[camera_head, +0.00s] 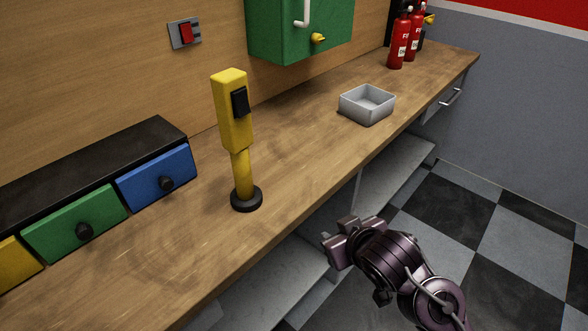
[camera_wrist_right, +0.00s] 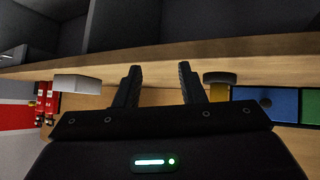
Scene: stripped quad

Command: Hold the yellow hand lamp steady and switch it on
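The yellow hand lamp (camera_head: 235,120) stands upright on its round black base on the wooden workbench. A black switch (camera_head: 240,101) is on its upper face. My right gripper (camera_head: 338,236) is in front of the bench edge, to the right of the lamp and apart from it. In the right wrist view the gripper (camera_wrist_right: 160,78) is open, with nothing between its fingers. There the lamp (camera_wrist_right: 219,91) shows only in part, beside one finger. My left gripper is not in view.
A grey metal tray (camera_head: 366,113) sits on the workbench (camera_head: 300,150). A drawer unit (camera_head: 110,157) stands at the left, near the lamp. A green cabinet (camera_head: 300,35) and a red wall switch (camera_head: 186,33) are on the wall. Red extinguishers (camera_head: 398,45) stand at the far end.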

